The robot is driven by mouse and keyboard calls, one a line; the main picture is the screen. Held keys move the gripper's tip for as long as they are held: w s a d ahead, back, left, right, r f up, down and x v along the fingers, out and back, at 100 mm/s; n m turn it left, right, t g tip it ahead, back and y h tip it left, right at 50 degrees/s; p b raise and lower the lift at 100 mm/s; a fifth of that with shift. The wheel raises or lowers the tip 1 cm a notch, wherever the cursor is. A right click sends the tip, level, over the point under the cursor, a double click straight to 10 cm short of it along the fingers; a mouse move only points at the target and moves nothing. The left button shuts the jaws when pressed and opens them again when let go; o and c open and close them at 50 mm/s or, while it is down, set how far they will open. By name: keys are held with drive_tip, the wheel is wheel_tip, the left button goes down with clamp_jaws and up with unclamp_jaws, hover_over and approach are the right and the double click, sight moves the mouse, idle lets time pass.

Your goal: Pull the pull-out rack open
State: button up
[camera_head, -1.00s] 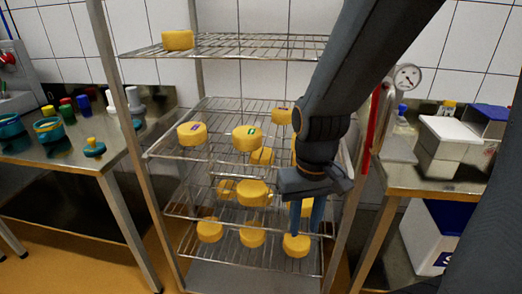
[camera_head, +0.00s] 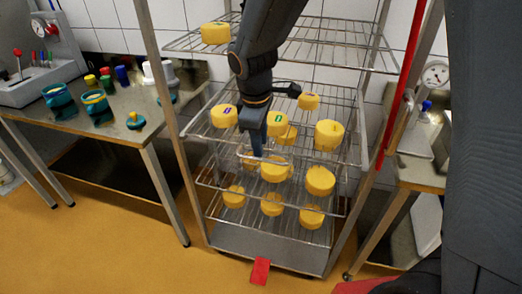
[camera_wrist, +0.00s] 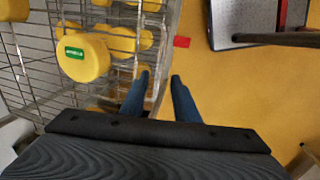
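The pull-out rack (camera_head: 300,158) is a wire shelf at middle height in a metal frame, with several yellow cheeses on it, among them one with a green label (camera_head: 276,123). My gripper (camera_head: 257,152) points down at the rack's front rail, left of its middle. In the wrist view its two blue fingers (camera_wrist: 159,76) are apart, with the curved metal rail (camera_wrist: 163,85) running between them. I cannot tell whether either finger touches the rail. A green-labelled cheese (camera_wrist: 82,57) lies left of the fingers.
A top shelf (camera_head: 300,52) and lower shelves with more cheeses share the frame. A red tag (camera_head: 260,271) is at the frame's foot. A steel table (camera_head: 110,125) with teal pots stands left, another bench (camera_head: 422,172) right. Orange floor (camera_head: 110,240) is free in front.

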drive_tip(key=f, duration=0.3)
drive_tip(key=w+f, duration=0.1)
drive_tip(key=f, duration=0.1)
drive_tip(key=shift+d+p, duration=0.2)
drive_tip(key=shift+p, duration=0.15)
clamp_jaws()
